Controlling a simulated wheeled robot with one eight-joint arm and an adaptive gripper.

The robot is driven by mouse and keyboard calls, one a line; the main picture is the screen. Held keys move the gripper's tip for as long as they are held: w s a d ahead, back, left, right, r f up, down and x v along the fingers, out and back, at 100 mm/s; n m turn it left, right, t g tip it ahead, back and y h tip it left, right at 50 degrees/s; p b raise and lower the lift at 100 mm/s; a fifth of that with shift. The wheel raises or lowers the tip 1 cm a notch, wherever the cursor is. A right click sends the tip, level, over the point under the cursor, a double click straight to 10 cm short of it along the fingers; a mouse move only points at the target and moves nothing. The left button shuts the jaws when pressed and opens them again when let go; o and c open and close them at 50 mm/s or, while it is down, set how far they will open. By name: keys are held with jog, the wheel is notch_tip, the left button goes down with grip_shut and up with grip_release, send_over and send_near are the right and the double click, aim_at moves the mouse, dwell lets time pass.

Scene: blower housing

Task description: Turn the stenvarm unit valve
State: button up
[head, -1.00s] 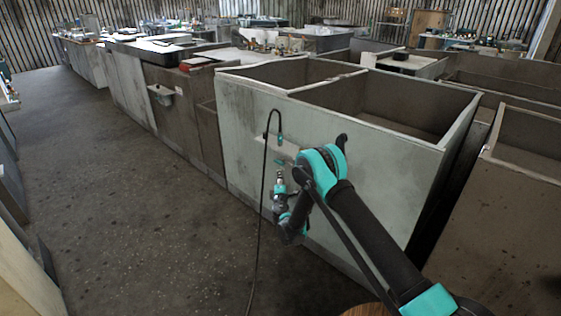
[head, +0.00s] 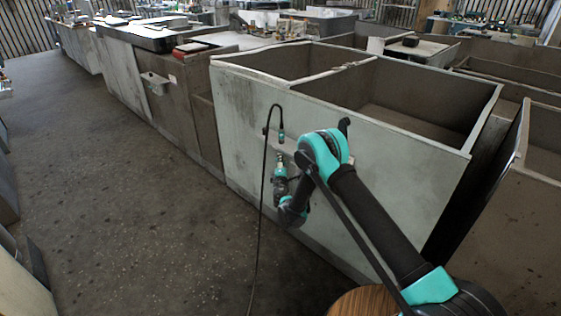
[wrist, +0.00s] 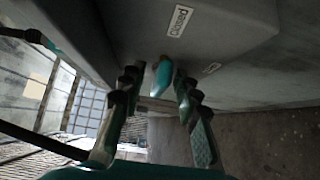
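In the wrist view a grey unit (wrist: 235,30) fills the top. A teal valve handle (wrist: 163,76) sticks out from its underside as pictured. In the head view my gripper (head: 281,158) is close to the pale box wall, just below a teal cable connector (head: 281,136). My arm hides much of the unit there.
A black cable (head: 262,195) loops up from the connector and down to the floor, left of my gripper. A large pale open-topped box (head: 235,120) stands in front of me. Cabinets run back along the left. The floor (head: 130,220) at left is clear.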

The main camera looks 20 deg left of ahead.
jog(key=shift+c, duration=0.5)
grip_shut()
jog(key=shift+n+g+h, duration=0.7)
jog(key=shift+n+g, duration=0.4)
jog(key=shift+n+g+h, duration=1.2)
jog(key=n+g+h, duration=0.1)
jog(key=n+h, duration=0.1)
jog(key=shift+g+h, duration=0.4)
jog(key=shift+n+g+h, duration=0.6)
jog(key=shift+n+h, duration=0.1)
jog(key=shift+h, duration=0.5)
